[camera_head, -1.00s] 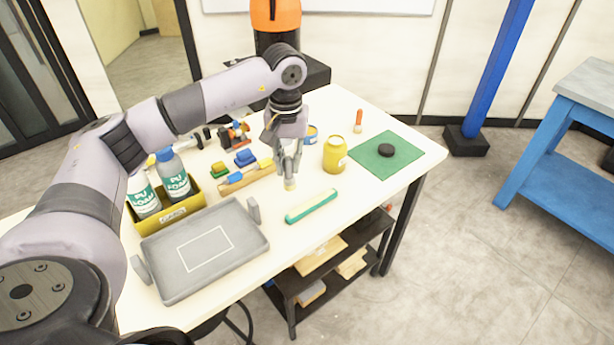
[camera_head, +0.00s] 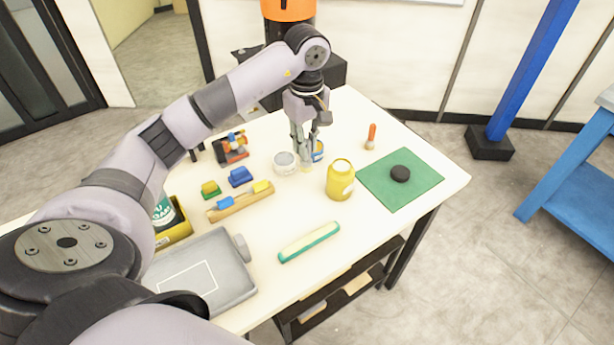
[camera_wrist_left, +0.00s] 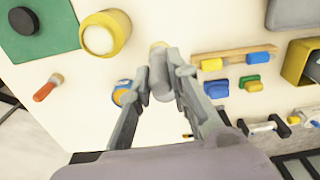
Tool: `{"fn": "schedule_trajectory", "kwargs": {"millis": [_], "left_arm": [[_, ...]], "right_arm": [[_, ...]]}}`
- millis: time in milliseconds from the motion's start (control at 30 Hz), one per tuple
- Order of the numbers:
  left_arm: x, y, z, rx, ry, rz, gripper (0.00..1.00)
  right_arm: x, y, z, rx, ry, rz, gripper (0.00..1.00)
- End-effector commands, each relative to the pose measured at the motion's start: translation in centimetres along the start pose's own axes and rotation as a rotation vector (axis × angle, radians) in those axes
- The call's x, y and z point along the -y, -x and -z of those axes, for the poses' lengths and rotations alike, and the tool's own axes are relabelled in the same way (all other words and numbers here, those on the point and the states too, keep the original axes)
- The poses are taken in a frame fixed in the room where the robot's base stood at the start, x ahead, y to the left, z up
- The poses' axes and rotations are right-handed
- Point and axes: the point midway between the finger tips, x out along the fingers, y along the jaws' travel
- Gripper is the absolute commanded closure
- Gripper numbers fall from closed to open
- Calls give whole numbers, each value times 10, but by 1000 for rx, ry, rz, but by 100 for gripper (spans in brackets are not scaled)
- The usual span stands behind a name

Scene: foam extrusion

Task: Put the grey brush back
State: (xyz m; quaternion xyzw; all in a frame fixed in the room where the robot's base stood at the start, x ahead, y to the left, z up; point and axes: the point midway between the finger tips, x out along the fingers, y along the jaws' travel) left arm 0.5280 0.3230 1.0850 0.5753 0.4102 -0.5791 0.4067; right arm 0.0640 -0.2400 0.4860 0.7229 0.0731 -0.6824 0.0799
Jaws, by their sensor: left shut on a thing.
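The grey brush shows in the left wrist view (camera_wrist_left: 160,78) as a grey handle with a pale tip, clasped between the fingers of my left gripper (camera_wrist_left: 168,72). In the head view my left gripper (camera_head: 305,148) is shut on it and points down over the back of the table. The brush's pale tip (camera_head: 306,168) points down; whether it touches the table I cannot tell. My right gripper is not in view.
A yellow jar (camera_head: 340,180) stands right of my gripper. An orange-handled brush (camera_head: 371,138) lies near a green mat (camera_head: 420,182) with a black disc (camera_head: 400,173). A wooden rail (camera_head: 238,205), green-edged tool (camera_head: 309,242) and grey tray (camera_head: 225,282) lie nearer.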

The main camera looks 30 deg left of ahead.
Motion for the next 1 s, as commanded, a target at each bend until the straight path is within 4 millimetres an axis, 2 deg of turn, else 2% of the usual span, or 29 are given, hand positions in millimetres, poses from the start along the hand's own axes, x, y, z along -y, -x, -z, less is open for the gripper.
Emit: {"fn": "schedule_trajectory", "kwargs": {"millis": [33,200,300,467,700,1000], "left_arm": [[2,-10,-1,3,0,7,100],[0,-51,-1,3,-1,4,100],[0,-66,0,2,-1,2,100],[-1,-78,0,1,-2,0,100],[-1,-112,0,2,-2,1,100],[-1,-118,0,0,-2,-2,100]], "right_arm": [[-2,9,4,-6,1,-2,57],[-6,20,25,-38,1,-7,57],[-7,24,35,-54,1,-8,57],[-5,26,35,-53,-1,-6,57],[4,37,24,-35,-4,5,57],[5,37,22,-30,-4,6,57]]}}
